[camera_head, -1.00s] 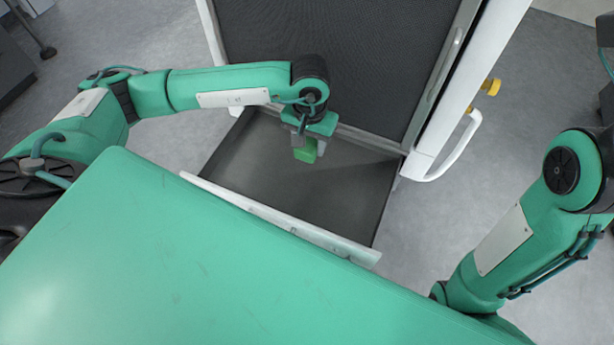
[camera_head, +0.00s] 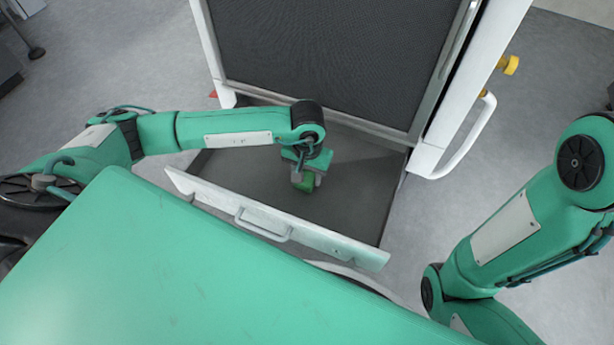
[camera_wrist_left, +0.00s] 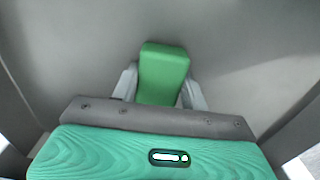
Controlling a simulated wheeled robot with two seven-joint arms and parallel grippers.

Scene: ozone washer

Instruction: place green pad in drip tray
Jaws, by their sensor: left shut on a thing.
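The green pad (camera_head: 306,186) is a small block held in my left gripper (camera_head: 305,180), which is shut on it. In the left wrist view the pad (camera_wrist_left: 162,72) sits between the two grey fingers and sticks out past their tips. The drip tray (camera_head: 352,205) is a wide grey open drawer pulled out at the foot of the washer. The gripper and pad are over its inside, near the middle. I cannot tell whether the pad touches the tray floor. My right arm shows at the right, but its gripper is out of view.
The tray's white front panel (camera_head: 340,245) with a handle (camera_head: 263,226) stands towards me. The washer's dark mesh panel (camera_head: 335,60) rises behind the tray. A white side handle (camera_head: 468,140) and a yellow knob (camera_head: 510,65) are at right. Bare floor lies right of the tray.

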